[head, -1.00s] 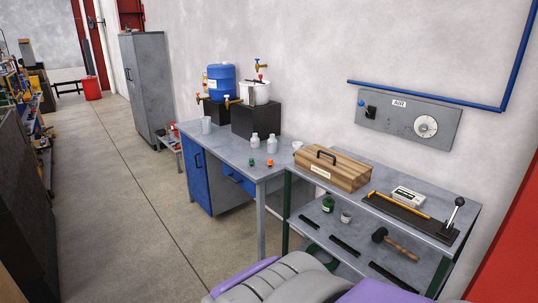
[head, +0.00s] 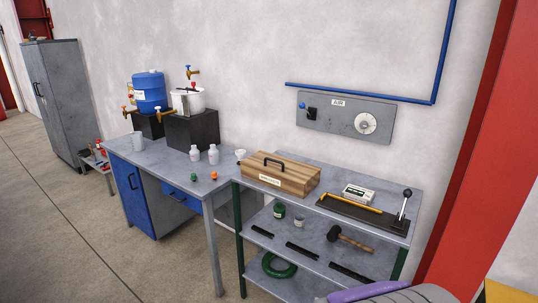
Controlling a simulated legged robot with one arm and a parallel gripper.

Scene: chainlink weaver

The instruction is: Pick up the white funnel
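The white funnel (head: 240,155) is small and stands near the right end of the grey workbench top (head: 150,160), beside the left end of the wooden toolbox (head: 275,177). Its wide mouth faces up, and its lower part is hard to make out at this size. Two white bottles (head: 213,154) stand to its left. My gripper is not in view; only a purple and grey part of my own body shows at the bottom right. Nothing is seen touching the funnel.
A green and an orange cap (head: 214,176) lie near the bench front. Blue (head: 149,92) and white (head: 188,101) tapped containers stand on black blocks behind. The right shelf unit holds a scale (head: 359,194), lever press (head: 404,207) and mallet (head: 350,238). Open floor (head: 60,220) lies left.

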